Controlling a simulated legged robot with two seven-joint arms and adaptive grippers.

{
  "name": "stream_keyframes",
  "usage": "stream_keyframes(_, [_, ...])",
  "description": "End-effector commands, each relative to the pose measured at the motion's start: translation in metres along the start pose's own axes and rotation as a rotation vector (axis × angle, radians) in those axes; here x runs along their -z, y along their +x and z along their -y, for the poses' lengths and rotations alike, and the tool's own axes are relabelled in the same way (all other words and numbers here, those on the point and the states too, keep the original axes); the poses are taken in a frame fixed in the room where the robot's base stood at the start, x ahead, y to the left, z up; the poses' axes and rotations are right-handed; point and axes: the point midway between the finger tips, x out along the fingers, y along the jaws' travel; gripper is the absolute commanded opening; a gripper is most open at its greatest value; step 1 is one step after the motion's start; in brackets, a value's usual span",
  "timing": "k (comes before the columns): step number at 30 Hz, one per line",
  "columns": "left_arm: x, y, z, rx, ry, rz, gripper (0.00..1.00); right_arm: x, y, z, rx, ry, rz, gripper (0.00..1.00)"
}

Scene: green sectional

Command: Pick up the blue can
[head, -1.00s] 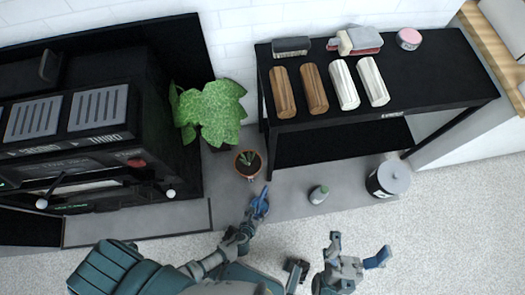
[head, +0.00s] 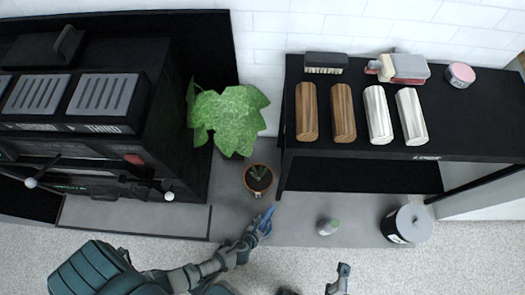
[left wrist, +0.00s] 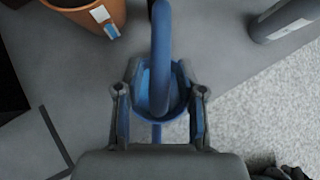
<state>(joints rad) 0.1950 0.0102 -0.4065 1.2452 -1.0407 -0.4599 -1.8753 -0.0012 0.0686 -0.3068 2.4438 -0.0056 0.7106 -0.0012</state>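The blue can (left wrist: 158,85), with a round body and a long curved blue tube or handle, is in the middle of the left wrist view. My left gripper (left wrist: 159,72) has one finger on each side of it, spread apart; whether they touch it I cannot tell. In the head view the blue can (head: 266,216) is a small blue shape just beyond my left gripper (head: 256,230), near floor level. My right gripper (head: 340,278) shows only in part at the bottom edge, away from the can.
A terracotta plant pot (head: 258,180) stands just beyond the can. A black table (head: 450,140) and a large black machine (head: 170,130) flank the area. Pale carpet lies in front.

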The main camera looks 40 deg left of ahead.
Motion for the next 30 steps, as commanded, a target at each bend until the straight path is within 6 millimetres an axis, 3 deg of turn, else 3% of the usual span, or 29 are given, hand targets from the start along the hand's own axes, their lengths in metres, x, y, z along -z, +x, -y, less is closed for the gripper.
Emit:
stream_keyframes(1, [0.001, 0.0, 0.0, 0.0, 0.0, -0.001, 0.19, -0.002, 0.0, -0.001, 0.0, 0.0, 0.002, 0.96])
stream_keyframes(3, [0.001, 0.0, 0.0, 0.0, 0.0, -0.001, 0.01, -0.003, 0.0, -0.001, 0.0, 0.0, 0.002, 0.96])
stream_keyframes(4, [0.001, 0.0, 0.0, 0.0, 0.0, -0.001, 0.0, -0.003, 0.0, -0.001, 0.0, 0.0, 0.002, 0.96])
stream_keyframes(17, [0.0, -0.001, 0.0, 0.001, 0.0, 0.0, 0.0, -0.001, 0.001, 0.0, 0.001, 0.0, -0.001, 0.96])
stream_keyframes(23, [-0.009, -0.005, -0.005, -0.001, 0.0, 0.004, 0.0, 0.008, 0.009, 0.001, 0.002, 0.0, -0.016, 0.96])
stream_keyframes(30, [-0.023, -0.015, -0.016, -0.005, -0.004, 0.008, 0.0, 0.024, 0.001, 0.003, -0.012, 0.002, 0.022, 0.96])
